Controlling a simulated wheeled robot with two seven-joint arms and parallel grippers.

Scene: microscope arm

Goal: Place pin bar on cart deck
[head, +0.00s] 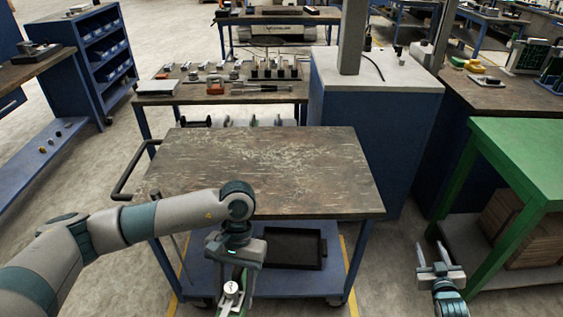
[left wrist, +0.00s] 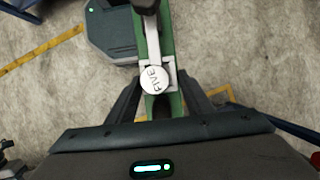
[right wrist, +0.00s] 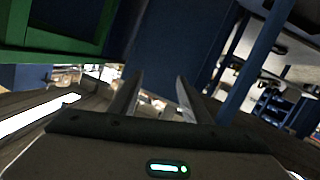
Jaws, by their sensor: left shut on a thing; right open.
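The cart deck (head: 265,165) is a worn, dark brown top on a blue cart and is bare. My left gripper (head: 232,272) is in front of the cart's near edge, pointing down and shut on a green bar (head: 239,301) with a pale fitting, which I take as the pin bar. The bar's lower end is cut off in the head view. My right gripper (head: 432,256) is open and empty, right of the cart.
A black tray (head: 294,248) lies on the cart's lower shelf. The cart's handle (head: 130,172) sticks out at left. A green table (head: 525,150) stands at right, a blue cabinet (head: 370,130) behind the cart, and a bench (head: 215,99) with small parts beyond.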

